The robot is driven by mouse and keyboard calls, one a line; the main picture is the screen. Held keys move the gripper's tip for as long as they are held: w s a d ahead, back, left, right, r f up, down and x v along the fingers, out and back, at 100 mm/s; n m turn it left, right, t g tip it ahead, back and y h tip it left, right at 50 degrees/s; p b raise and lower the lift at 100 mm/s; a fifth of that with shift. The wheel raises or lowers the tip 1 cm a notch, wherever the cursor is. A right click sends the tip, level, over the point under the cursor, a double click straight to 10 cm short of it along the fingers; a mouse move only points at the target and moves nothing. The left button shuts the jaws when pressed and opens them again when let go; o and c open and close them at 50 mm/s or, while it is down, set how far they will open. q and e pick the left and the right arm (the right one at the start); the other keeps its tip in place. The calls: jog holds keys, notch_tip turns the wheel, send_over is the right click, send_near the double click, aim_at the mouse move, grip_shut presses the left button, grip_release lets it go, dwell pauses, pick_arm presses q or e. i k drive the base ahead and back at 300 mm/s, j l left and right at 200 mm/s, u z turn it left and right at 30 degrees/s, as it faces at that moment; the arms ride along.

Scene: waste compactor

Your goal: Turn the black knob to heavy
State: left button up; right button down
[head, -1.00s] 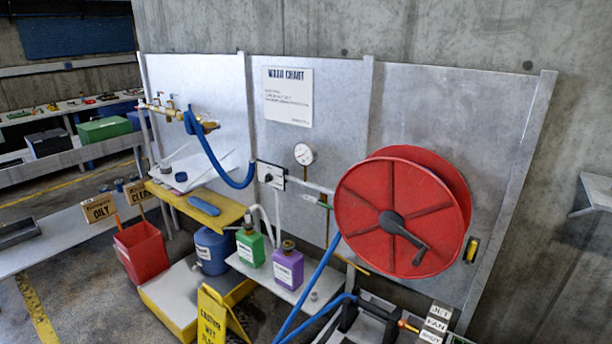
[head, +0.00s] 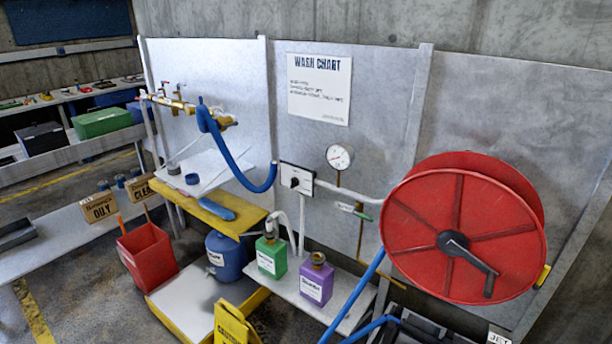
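The black knob (head: 294,182) sits on a small white plate (head: 305,187) on the metal wall panel, in the middle of the head view. The plate's markings are too small to read, so I cannot tell which setting the knob points to. A blue hose ends just left of the plate, and a white pipe runs out to its right. Neither of my grippers shows in the head view.
A large red hose reel (head: 462,235) stands out from the panel on the right. A round gauge (head: 339,157) is right of the knob. Below are a green jug (head: 271,257), a purple jug (head: 316,281) and a yellow shelf (head: 212,216). A yellow caution sign (head: 232,326) stands in front.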

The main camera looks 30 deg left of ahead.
aim_at(295, 182)
jog(key=i+j+z, duration=0.1)
jog(key=j, duration=0.25)
jog(key=i+j, duration=0.1)
jog(key=j, duration=0.25)
jog(key=j+z, duration=0.15)
jog(key=j, duration=0.2)
jog(key=i+j, duration=0.1)
jog(key=j, duration=0.25)
jog(key=i+j, duration=0.1)
jog(key=j, duration=0.3)
jog(key=i+j, duration=0.1)
jog(key=j, duration=0.25)
